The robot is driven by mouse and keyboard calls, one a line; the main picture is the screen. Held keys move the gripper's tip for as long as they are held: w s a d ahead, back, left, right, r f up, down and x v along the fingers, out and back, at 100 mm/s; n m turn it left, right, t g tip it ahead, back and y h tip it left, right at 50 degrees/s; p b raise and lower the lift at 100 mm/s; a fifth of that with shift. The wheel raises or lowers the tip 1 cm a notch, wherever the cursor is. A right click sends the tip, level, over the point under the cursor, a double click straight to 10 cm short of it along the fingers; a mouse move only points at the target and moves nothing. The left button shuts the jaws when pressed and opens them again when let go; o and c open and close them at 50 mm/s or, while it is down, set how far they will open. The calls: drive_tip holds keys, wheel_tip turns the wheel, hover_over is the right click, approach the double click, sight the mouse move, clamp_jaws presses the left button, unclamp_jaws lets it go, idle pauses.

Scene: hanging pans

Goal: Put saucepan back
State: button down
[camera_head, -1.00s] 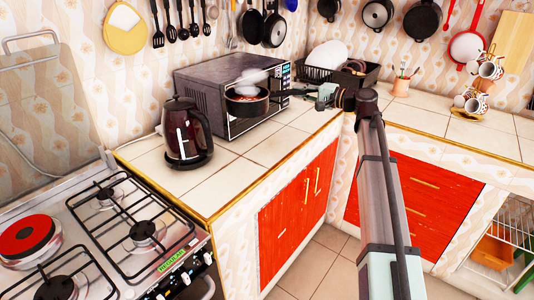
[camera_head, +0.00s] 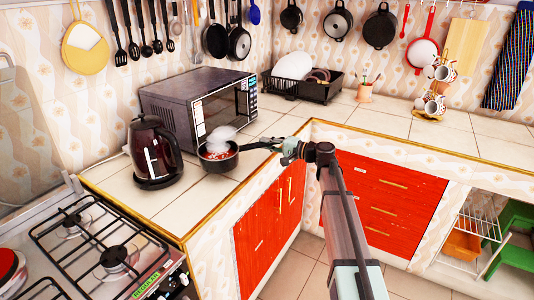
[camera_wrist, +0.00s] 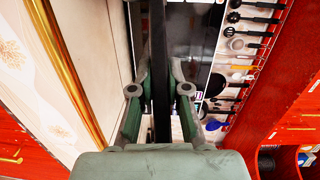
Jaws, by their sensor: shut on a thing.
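The black saucepan (camera_head: 218,161) is in front of the microwave and to the right of the kettle, over the tiled counter (camera_head: 200,190). It looks about level, with red contents and white steam above it. I cannot tell whether its base touches the counter. Its handle (camera_head: 256,145) points right, toward my gripper (camera_head: 287,149). My gripper is shut on the handle. In the wrist view, the dark handle (camera_wrist: 160,60) runs between the two fingers of my gripper (camera_wrist: 160,92), and the pan's bowl is not clearly seen.
A dark kettle (camera_head: 153,155) stands close left of the saucepan. The microwave (camera_head: 200,105) is just behind. The gas stove (camera_head: 90,245) is at lower left. Utensils and pans (camera_head: 339,21) hang on the walls. A dish rack (camera_head: 308,85) stands in the corner. The right counter is partly clear.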

drive_tip(key=shift+f, duration=2)
drive_tip(key=c, duration=1.6)
unclamp_jaws()
drive_tip(key=shift+f, duration=0.15)
drive_tip(key=o, duration=0.4)
drive_tip(key=shift+o, duration=0.2)
